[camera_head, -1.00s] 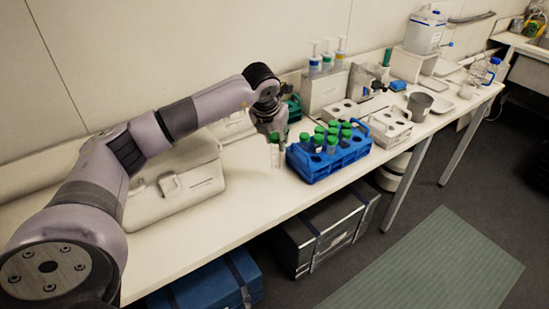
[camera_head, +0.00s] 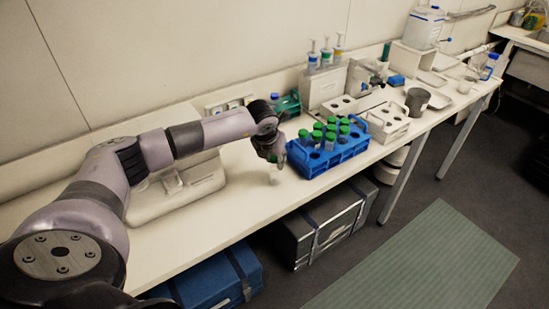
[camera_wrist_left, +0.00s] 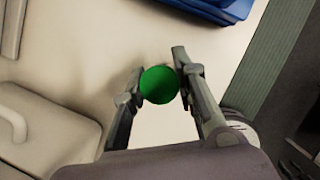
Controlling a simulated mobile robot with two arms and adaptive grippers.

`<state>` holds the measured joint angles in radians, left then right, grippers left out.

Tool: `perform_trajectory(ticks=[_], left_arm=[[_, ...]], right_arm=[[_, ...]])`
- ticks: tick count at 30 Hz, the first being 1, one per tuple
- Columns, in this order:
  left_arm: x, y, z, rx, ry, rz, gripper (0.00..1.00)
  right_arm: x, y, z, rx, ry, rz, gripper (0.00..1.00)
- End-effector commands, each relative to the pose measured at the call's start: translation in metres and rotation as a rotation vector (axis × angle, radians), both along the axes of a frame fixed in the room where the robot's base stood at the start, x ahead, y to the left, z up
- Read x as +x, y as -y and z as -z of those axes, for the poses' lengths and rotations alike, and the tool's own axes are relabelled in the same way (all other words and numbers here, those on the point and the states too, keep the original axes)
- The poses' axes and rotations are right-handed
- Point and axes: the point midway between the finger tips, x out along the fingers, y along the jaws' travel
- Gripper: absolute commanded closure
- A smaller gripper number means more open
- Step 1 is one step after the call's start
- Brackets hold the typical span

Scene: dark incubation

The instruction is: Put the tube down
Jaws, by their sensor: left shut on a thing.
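The tube's green cap (camera_wrist_left: 159,85) sits between the two fingers of my left gripper (camera_wrist_left: 155,88) in the left wrist view, and the fingers are shut on it. In the head view my left gripper (camera_head: 273,158) is low over the bench, left of the blue rack. The tube's pale body (camera_head: 274,176) shows just below the gripper, roughly upright. I cannot tell whether its bottom touches the bench. The white bench (camera_head: 225,220) is bare around it. My right gripper is not in view.
The blue rack (camera_head: 318,164) with several green-capped tubes stands close to the right of the gripper. A pale case (camera_head: 150,203) lies to the left. A green rack (camera_head: 290,103) and a white rack (camera_head: 390,127) stand behind and to the right. The bench's front edge is near.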

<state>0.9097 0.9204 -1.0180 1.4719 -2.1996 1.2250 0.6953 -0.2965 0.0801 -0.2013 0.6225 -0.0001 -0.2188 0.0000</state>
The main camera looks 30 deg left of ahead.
Motion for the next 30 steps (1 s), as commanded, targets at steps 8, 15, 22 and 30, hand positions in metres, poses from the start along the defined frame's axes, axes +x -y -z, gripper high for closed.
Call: perform_trajectory(ticks=[8, 15, 22, 30], left_arm=[[0.0, 0.0, 0.001, 0.0, 0.0, 0.0, 0.59], [0.0, 0.0, 0.001, 0.0, 0.0, 0.0, 0.54], [0.0, 0.0, -0.004, 0.0, 0.0, 0.0, 0.54], [-0.017, 0.003, -0.043, 0.001, 0.006, 0.001, 0.54]], right_arm=[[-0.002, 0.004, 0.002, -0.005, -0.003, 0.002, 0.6], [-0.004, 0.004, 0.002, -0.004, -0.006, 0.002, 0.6], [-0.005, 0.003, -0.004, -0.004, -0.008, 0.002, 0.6], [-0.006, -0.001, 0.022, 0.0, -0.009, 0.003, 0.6]])
